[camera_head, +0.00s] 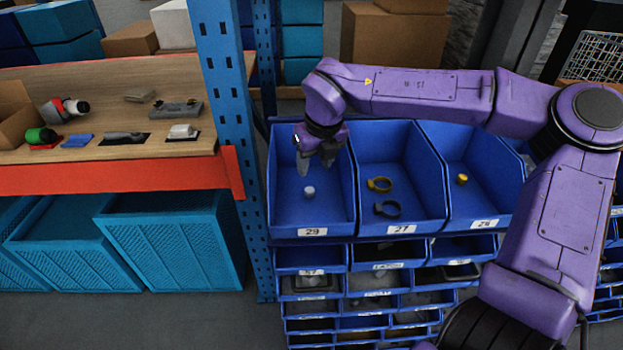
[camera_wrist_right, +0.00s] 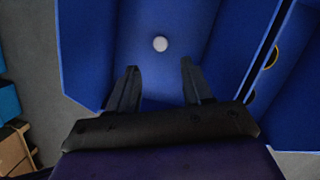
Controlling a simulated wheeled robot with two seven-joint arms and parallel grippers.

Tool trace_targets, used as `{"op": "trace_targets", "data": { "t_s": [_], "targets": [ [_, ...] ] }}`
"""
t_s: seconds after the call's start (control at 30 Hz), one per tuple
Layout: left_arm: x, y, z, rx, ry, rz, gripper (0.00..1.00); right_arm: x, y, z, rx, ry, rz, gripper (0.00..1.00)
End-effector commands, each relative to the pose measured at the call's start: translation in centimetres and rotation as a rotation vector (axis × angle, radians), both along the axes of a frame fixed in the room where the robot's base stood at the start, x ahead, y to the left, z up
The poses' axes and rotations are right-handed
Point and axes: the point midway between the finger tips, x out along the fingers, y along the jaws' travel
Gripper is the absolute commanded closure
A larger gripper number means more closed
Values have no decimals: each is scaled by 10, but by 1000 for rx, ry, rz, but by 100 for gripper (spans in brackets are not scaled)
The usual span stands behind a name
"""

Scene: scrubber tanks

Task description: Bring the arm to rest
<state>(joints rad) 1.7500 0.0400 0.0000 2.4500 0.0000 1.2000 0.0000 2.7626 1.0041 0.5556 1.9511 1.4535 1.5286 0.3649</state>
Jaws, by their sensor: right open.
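My right arm (camera_head: 430,95) is purple and reaches in from the right across the top of the blue bins. My right gripper (camera_head: 318,165) is open and empty, pointing down over the blue bin labelled 29 (camera_head: 283,222). A small light-grey round piece (camera_head: 309,192) lies on that bin's floor, below and apart from the fingers. In the right wrist view the two dark fingers (camera_wrist_right: 156,85) stand apart, and the grey piece (camera_wrist_right: 160,44) shows beyond their tips. My left gripper is not in view.
Bin 27 (camera_head: 400,228) holds a yellow ring (camera_head: 379,185) and a dark ring (camera_head: 387,209). Bin 28 (camera_head: 485,223) holds a small yellow piece (camera_head: 462,179). A blue upright post (camera_head: 228,120) and an orange-edged shelf (camera_head: 110,174) stand left of the bins. Smaller bins sit below.

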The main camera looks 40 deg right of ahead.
Motion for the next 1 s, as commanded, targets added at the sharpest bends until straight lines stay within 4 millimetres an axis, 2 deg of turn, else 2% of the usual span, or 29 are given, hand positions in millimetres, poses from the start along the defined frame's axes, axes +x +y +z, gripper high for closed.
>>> {"op": "trace_targets", "data": {
  "t_s": [0.1, 0.2, 0.73, 0.83, 1.0],
  "targets": [
    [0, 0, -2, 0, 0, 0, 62, -5, 1, 18, -1, -2, 0, 50],
    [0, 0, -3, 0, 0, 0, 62, -7, 1, 26, -1, 0, 0, 50],
    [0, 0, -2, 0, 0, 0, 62, -8, 1, 28, -1, 1, 0, 50],
    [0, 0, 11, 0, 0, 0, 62, -7, 1, 41, -1, 0, 0, 50],
    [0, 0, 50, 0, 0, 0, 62, -8, 1, 79, -1, 1, 0, 50]
  ]
}}
